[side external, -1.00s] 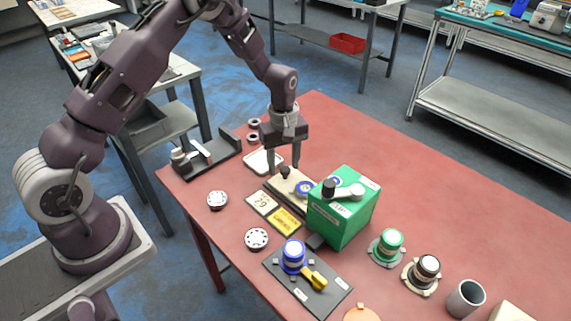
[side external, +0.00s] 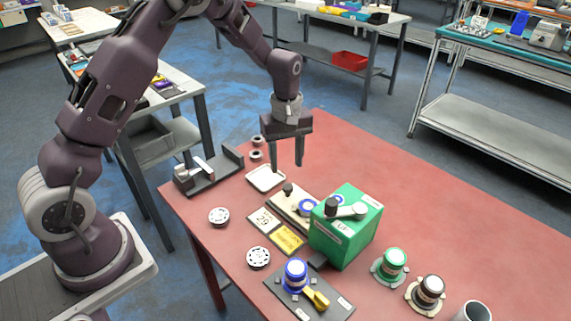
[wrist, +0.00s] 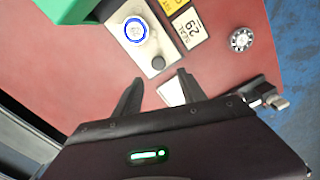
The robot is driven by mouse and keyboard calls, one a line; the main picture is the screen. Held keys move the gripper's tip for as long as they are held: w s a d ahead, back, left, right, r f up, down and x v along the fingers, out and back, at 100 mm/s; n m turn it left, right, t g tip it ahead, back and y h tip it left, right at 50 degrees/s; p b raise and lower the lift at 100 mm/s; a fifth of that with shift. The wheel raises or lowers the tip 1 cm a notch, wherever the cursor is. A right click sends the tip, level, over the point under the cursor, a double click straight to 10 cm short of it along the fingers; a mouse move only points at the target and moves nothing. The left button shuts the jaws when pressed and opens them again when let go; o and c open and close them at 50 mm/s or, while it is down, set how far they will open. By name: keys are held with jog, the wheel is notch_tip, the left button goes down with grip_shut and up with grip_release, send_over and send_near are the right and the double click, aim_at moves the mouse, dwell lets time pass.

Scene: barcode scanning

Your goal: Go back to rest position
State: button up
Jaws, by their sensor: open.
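My gripper (side external: 286,166) is open and empty, raised above the red table (side external: 430,190). In the side view its fingers hang over the area near the white tray (side external: 265,178) and the beige board (side external: 284,203). The board carries a dark knob (side external: 288,188) and a blue-ringed round part (side external: 307,208). In the wrist view the two fingers (wrist: 156,88) are spread apart, with the dark knob (wrist: 158,63) beyond them and nothing between them.
A green box (side external: 345,232) with a crank on top stands beside the board. A blue-topped part and yellow handle sit on a dark plate (side external: 336,308). Green (side external: 392,262) and brown (side external: 428,291) capped parts stand to the right. A black fixture (side external: 215,178) lies at the left.

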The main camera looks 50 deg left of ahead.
jog(key=s+d+r+m+t, duration=0.1)
jog(key=s+d+r+m, duration=0.15)
jog(key=s+r, duration=0.5)
jog(key=s+d+r+m+t, duration=0.15)
jog(key=s+r+m, duration=0.3)
jog(key=r, duration=0.65)
jog(key=s+r+m+t, duration=0.1)
jog(key=s+m, duration=0.2)
jog(key=s, duration=0.5)
jog(key=s+d+r+m+t, duration=0.1)
jog(key=s+m+t, duration=0.1)
jog(key=s, duration=0.7)
jog(key=shift+s+r+m, duration=0.2)
jog(key=shift+r+m, duration=0.2)
jog(key=shift+m, duration=0.3)
